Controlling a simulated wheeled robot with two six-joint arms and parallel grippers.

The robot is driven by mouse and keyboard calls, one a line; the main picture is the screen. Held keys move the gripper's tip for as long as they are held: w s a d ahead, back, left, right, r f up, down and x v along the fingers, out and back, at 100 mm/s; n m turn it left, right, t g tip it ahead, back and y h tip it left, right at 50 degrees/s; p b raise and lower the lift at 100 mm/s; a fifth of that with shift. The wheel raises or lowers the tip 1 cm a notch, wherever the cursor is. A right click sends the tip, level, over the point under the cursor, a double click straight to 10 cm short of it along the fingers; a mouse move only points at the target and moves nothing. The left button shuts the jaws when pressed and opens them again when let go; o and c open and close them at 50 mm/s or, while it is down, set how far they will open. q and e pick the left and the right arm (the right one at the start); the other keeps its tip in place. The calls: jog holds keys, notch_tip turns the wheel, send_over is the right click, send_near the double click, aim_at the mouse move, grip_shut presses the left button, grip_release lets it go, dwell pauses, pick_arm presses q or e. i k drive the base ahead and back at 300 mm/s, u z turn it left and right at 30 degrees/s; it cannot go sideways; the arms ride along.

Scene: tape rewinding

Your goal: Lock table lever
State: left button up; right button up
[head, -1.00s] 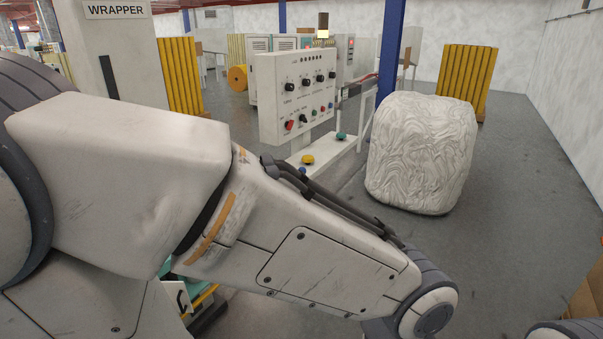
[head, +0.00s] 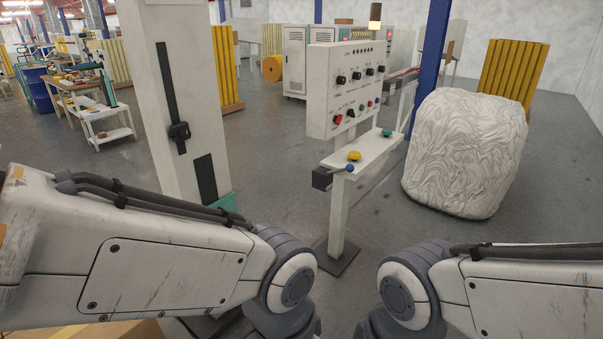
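A control stand holds a white panel (head: 346,88) with several knobs and buttons above a narrow white table (head: 370,150). At the table's near left end, a blue ball knob (head: 349,168) sits on a short dark rod beside a black box (head: 322,179). This looks like the lever; I cannot tell whether it is locked. A yellow button (head: 354,156) and a teal button (head: 386,133) are on the tabletop. My two arms cross the bottom of the head view, apart from the stand. Both grippers are out of view.
A tall white column (head: 180,100) with a black slider stands left of the stand. A large white wrapped bale (head: 466,153) stands to its right, near a blue post (head: 427,65). Grey floor (head: 375,240) is clear around the stand's foot (head: 337,257).

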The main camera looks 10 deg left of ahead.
aim_at(349, 168)
jog(key=u, duration=0.05)
jog(key=k, duration=0.65)
jog(key=z, duration=0.55)
jog(key=i, duration=1.85)
jog(key=u, duration=0.75)
